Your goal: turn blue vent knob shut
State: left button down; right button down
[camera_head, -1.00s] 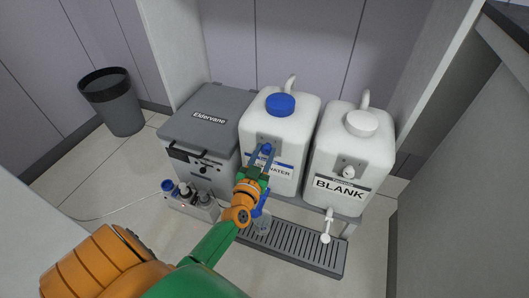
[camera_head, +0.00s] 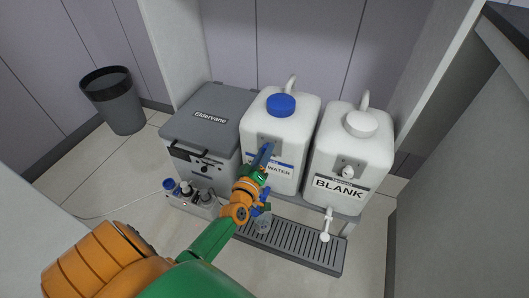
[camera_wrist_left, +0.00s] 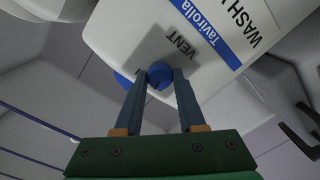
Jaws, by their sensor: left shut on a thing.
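The blue vent knob (camera_wrist_left: 160,75) sits on a grey plate next to the word VENT on the white wash water jug (camera_head: 255,120), which has a blue cap (camera_head: 281,104). My left gripper (camera_head: 265,154) reaches the jug's front from below. In the left wrist view its two blue-grey fingers (camera_wrist_left: 160,82) are shut on the knob, one on each side. In the head view the fingers hide the knob. My right gripper is in neither view.
A BLANK jug (camera_head: 348,150) with a white cap stands close on the right. A grey Eldervane box (camera_head: 208,125) stands on the left, with a small unit of bottles (camera_head: 190,198) before it. A slotted drip tray (camera_head: 300,245) lies below.

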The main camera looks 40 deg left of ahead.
pick_arm(q)
jog(key=shift+n+h+b, duration=0.3)
jog(key=shift+n+b, duration=0.1)
jog(key=shift+n, duration=2.8)
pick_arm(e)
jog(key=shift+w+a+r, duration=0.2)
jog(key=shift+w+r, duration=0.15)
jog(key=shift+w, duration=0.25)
pick_arm(q)
jog(key=c, duration=0.5)
grip_release()
jog(key=p+v, duration=0.1)
jog(key=v, duration=0.6)
jog(key=shift+p, duration=0.3)
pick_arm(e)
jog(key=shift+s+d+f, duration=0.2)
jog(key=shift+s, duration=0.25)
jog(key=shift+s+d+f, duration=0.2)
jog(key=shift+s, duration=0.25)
